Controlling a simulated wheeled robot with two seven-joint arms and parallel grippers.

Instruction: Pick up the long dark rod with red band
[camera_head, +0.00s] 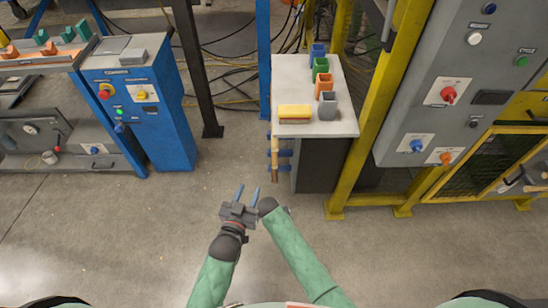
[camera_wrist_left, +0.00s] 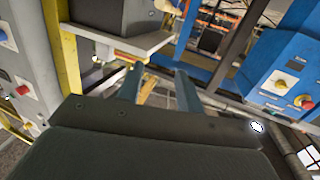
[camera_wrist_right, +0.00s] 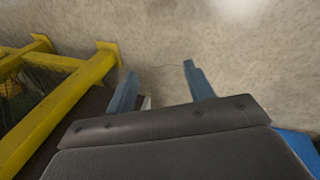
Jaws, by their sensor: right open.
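A slim upright brown rod (camera_head: 274,158) shows at the left side of the grey-topped stand, beside blue brackets (camera_head: 285,154). Its lower part looks darker; I cannot make out a red band. My left gripper (camera_head: 247,188) is open and empty, below and left of the rod in the head view. In the left wrist view its fingers (camera_wrist_left: 158,80) are apart, with a tan-brown length (camera_wrist_left: 148,88) showing beyond and between them. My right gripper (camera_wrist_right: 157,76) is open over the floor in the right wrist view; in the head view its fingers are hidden.
The stand's top (camera_head: 305,72) carries a yellow and red block (camera_head: 295,113) and several coloured cups. A yellow frame (camera_head: 375,110) and grey control panel (camera_head: 440,80) stand to the right. A blue cabinet (camera_head: 165,135) stands left. Floor (camera_head: 120,230) before me is clear.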

